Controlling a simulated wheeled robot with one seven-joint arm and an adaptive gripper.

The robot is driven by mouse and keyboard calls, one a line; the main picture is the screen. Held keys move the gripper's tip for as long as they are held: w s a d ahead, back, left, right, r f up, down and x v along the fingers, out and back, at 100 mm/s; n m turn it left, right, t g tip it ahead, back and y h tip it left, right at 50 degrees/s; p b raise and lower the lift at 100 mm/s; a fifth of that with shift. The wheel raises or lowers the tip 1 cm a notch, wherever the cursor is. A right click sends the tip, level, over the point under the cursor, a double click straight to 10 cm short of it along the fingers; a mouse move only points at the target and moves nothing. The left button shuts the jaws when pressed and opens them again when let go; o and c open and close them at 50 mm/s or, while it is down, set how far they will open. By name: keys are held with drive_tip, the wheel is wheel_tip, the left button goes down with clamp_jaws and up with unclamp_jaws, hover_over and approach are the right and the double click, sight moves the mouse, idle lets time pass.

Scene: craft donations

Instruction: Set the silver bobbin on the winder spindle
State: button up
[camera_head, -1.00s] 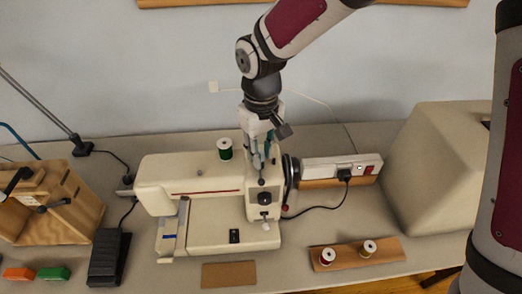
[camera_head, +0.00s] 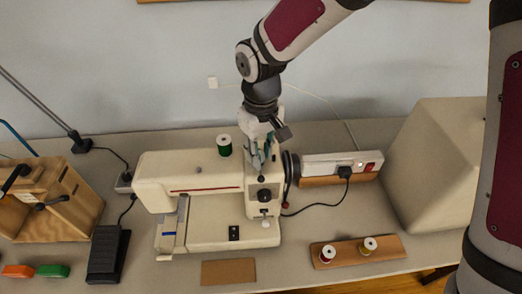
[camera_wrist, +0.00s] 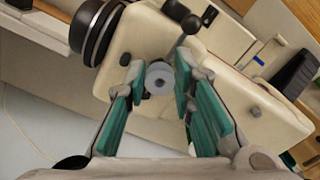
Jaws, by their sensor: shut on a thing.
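The silver bobbin (camera_wrist: 159,78) is a small grey disc with a dark centre hole, seen from above in the wrist view. My gripper (camera_wrist: 158,82) has teal-padded fingers, shut on the bobbin from both sides. In the head view my gripper (camera_head: 260,158) points down over the right end of the cream sewing machine (camera_head: 210,176). The bobbin cannot be made out there. The winder spindle is not visible; the bobbin and fingers cover the machine top below them. I cannot tell whether the bobbin touches the machine.
A green thread spool (camera_head: 224,146) stands on the machine top, left of my gripper. The black handwheel (camera_wrist: 95,30) is close to the fingers. A power strip (camera_head: 335,164) lies to the right. A wooden rack (camera_head: 345,260) with two spools sits at the front right.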

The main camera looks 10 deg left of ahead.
drive_tip(key=o, duration=0.7)
drive_tip(key=shift+o, duration=0.2)
wheel_tip(320, 180, up, 12)
idle(0.3)
drive_tip(key=s+d+r+m+t, duration=0.15)
drive_tip(key=d+r, duration=0.25)
drive_tip(key=d, duration=0.4)
drive_tip(key=s+d+r+m+t, duration=0.1)
drive_tip(key=s+d+r+m, duration=0.25)
drive_tip(key=d, duration=0.35)
drive_tip(key=s+d+r+m+t, duration=0.1)
drive_tip(key=s+d+m+t, duration=0.2)
drive_tip(key=s+d, duration=0.7)
drive_tip(key=shift+d+m, duration=0.5)
drive_tip(key=shift+d, duration=0.2)
